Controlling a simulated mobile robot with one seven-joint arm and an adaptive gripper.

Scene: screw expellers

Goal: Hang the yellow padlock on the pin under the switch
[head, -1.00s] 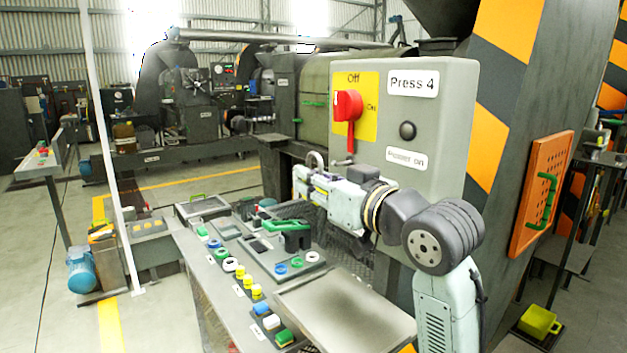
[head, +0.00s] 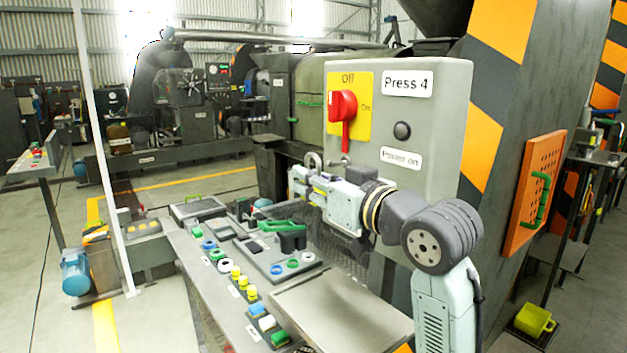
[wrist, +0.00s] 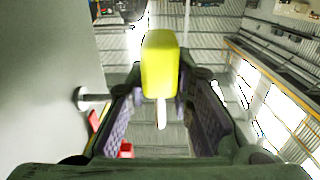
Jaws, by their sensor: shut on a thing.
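The yellow padlock (wrist: 160,65) is between my gripper's (wrist: 161,85) fingers in the wrist view, its pale shackle end on showing below the body. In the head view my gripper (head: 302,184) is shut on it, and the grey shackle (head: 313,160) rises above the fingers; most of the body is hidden. The pin (head: 342,160) juts from the grey box just under the red switch (head: 344,106). The shackle is left of the pin and looks apart from it.
The grey Press 4 box (head: 440,130) stands right beside my gripper. Below is a bench (head: 205,275) with buttons, rings and a green-handled tool (head: 288,232). A striped machine wall rises at the right. Open floor lies to the left.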

